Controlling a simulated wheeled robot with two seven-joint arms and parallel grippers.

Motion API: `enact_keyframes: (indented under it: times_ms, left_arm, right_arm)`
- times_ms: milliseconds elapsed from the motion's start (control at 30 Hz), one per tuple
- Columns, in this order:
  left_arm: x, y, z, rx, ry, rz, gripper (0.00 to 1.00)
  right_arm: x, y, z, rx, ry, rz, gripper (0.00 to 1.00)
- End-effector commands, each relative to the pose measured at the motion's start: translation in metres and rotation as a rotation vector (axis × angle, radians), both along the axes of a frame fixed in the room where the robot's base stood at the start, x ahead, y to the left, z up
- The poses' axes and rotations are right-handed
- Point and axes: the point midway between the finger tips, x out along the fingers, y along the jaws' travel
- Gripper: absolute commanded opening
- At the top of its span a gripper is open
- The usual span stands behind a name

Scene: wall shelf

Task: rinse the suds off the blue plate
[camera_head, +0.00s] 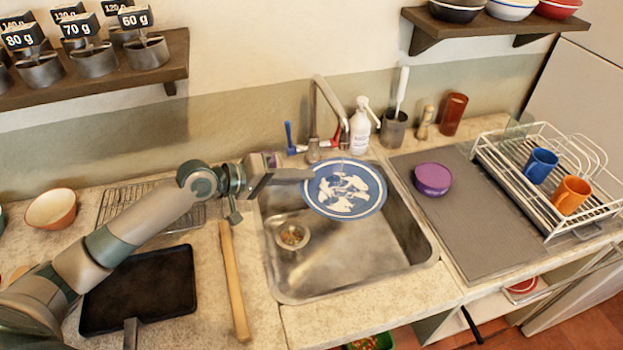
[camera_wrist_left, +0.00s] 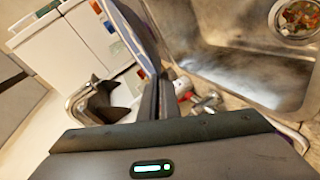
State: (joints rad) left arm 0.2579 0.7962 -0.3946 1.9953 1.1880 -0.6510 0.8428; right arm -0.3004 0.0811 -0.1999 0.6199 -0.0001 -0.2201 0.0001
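The blue plate (camera_head: 375,193) is tilted over the back of the steel sink (camera_head: 350,265), below the tap (camera_head: 325,100). White patches that look like suds cover much of its face. My left gripper (camera_head: 305,174) is shut on the plate's left rim. In the left wrist view the fingers (camera_wrist_left: 158,98) close on the plate (camera_wrist_left: 138,30), which shows nearly edge-on. A faint thin line under the spout may be water; I cannot tell for sure. My right gripper is out of view.
The drain (camera_head: 292,236) holds food scraps. A soap bottle (camera_head: 360,128) and brush holder (camera_head: 393,130) stand behind the sink. A purple round container (camera_head: 432,179) sits on the grey mat (camera_head: 455,225), beside the dish rack (camera_head: 545,215).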

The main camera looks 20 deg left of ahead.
Motion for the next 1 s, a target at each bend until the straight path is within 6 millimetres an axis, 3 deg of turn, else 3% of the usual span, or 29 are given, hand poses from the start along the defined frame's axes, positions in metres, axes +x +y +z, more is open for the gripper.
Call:
enact_keyframes:
  times_ms: [1000]
  left_arm:
    - [0.01,-0.007,0.001,-0.002,-0.002,0.0,0.0]
  right_arm:
    - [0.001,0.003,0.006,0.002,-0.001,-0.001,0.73]
